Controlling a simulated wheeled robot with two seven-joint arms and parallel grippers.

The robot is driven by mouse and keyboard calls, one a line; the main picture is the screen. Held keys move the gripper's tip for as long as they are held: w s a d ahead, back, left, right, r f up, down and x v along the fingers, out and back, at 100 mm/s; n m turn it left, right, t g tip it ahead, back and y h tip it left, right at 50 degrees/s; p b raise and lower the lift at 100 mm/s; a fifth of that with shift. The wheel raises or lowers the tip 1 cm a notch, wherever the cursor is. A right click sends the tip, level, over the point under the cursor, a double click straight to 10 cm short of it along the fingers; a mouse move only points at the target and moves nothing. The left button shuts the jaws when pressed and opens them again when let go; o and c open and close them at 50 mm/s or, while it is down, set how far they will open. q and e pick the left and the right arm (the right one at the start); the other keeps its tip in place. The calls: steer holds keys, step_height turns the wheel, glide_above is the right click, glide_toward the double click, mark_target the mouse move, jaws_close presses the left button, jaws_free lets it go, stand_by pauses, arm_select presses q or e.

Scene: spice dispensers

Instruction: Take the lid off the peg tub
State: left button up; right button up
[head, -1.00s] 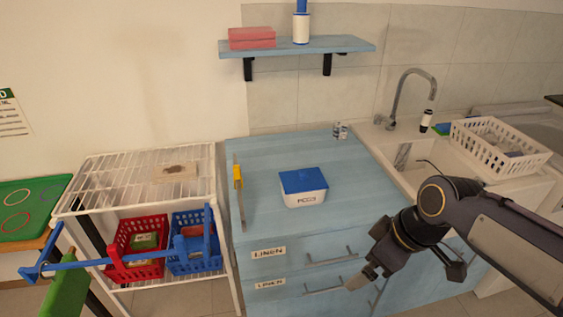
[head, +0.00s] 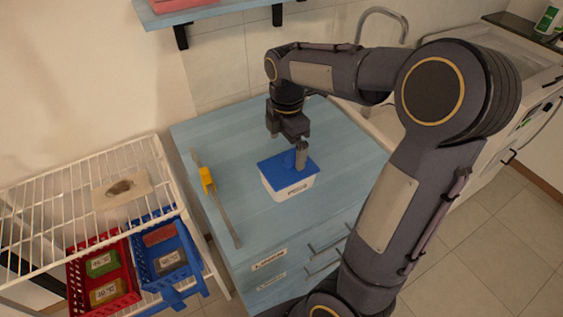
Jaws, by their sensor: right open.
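The peg tub (head: 289,191) is a white box with a label on its front, standing on the light-blue counter. Its blue lid (head: 277,168) is on top. My right gripper (head: 297,156) points down over the right part of the lid, open. One finger shows plainly, with its tip at or just above the lid; I cannot tell whether it touches. The other finger is hard to make out. My left gripper is not in view.
The counter (head: 225,145) is clear around the tub except for a long grey strip with a yellow piece (head: 208,180) to the left. A white wire rack (head: 60,205) with red and blue baskets stands further left. A wall shelf (head: 210,12) is above.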

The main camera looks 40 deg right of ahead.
mark_target(288, 158)
steer(key=f, duration=0.6)
steer(key=shift+s+d+f+p, duration=0.2)
steer(key=shift+f+p, duration=0.05)
steer(key=shift+p, duration=0.05)
steer(key=c, duration=0.6)
steer(key=shift+r, duration=0.15)
steer(key=shift+c, duration=0.2)
